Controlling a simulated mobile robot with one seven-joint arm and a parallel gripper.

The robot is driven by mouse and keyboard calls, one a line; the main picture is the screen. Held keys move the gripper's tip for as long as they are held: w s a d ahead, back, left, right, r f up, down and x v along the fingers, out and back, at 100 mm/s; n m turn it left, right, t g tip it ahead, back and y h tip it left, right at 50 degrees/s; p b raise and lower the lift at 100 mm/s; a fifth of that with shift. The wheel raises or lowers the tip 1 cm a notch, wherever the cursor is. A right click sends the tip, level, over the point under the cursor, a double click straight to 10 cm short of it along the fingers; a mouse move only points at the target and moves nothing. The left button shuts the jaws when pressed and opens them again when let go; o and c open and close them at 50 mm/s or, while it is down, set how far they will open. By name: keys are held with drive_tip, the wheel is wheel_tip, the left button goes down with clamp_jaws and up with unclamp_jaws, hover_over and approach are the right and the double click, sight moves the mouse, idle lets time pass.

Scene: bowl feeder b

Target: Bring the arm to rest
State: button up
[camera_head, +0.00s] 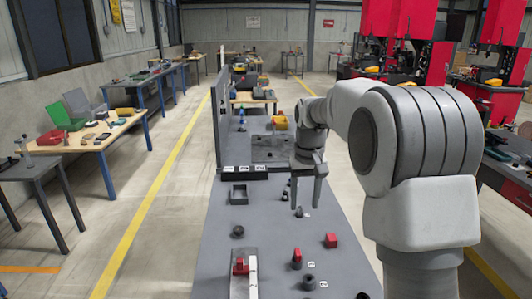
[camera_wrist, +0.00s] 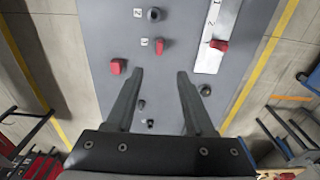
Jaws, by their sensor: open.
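My gripper (camera_head: 307,204) is open and empty, pointing down above the grey table (camera_head: 222,216). In the wrist view its two fingers (camera_wrist: 160,73) are spread with only table between the tips. A red block (camera_head: 330,241) sits on the table at the right, and it also shows in the wrist view (camera_wrist: 117,66), just left of the fingers. A red-topped dark part (camera_head: 296,257) stands nearby. Another red part (camera_head: 240,267) lies on a pale plate (camera_wrist: 207,61) at the front left. My gripper is apart from all of them.
Several small dark round parts, one at the left (camera_head: 238,232), are spread on the table. A dark square open box (camera_head: 238,194) stands farther back. A grey upright panel (camera_head: 219,120) edges the far left. Side benches (camera_head: 110,135) stand across the aisle.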

drive_tip(key=s+r+t, duration=0.2)
drive_tip(key=s+r, duration=0.2)
drive_tip(key=s, duration=0.7)
drive_tip(key=s+r+t, duration=0.2)
drive_tip(key=s+r, duration=0.2)
drive_tip(key=s, duration=0.6)
drive_tip(key=s+f+t, duration=0.1)
drive_tip(key=s+f, duration=0.2)
drive_tip(key=s, duration=0.6)
